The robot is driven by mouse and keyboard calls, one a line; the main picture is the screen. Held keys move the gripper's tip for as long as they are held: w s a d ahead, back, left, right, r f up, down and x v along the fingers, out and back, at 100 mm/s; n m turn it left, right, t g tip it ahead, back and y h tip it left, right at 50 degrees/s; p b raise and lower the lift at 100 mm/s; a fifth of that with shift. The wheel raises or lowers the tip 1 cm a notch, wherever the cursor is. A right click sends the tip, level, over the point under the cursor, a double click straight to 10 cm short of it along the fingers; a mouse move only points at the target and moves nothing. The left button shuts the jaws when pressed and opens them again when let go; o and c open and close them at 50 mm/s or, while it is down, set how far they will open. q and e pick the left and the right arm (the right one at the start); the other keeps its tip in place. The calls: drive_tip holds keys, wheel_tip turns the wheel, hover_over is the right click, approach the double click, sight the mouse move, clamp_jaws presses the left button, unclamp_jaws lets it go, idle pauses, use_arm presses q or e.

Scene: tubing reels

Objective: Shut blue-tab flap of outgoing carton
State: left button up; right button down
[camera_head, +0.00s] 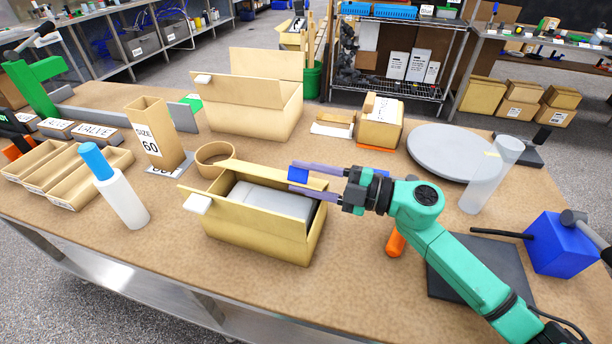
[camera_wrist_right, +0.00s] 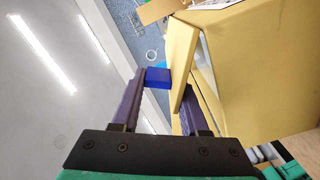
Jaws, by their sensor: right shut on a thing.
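The open tan carton (camera_head: 262,242) stands at the front middle of the table with a grey block (camera_head: 268,200) inside. The flap with the blue tab (camera_head: 299,174) is at the far side, raised. My right gripper (camera_head: 304,177) reaches in from the right, fingers on either side of this flap. In the right wrist view the flap (camera_wrist_right: 183,55) runs between the two fingers, and the blue tab (camera_wrist_right: 157,77) touches or nearly touches the left finger. My left gripper is not in view.
Another open carton (camera_head: 256,105) stands behind. A blue-capped bottle (camera_head: 124,200), a size-60 box (camera_head: 157,135) and a tan ring (camera_head: 214,153) are to the left. A grey disc (camera_head: 455,150) and a frosted cylinder (camera_head: 490,178) are right. The front table edge is clear.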

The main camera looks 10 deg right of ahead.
idle(0.3)
drive_tip(key=c, duration=0.5)
unclamp_jaws()
drive_tip(key=shift+r, duration=0.1)
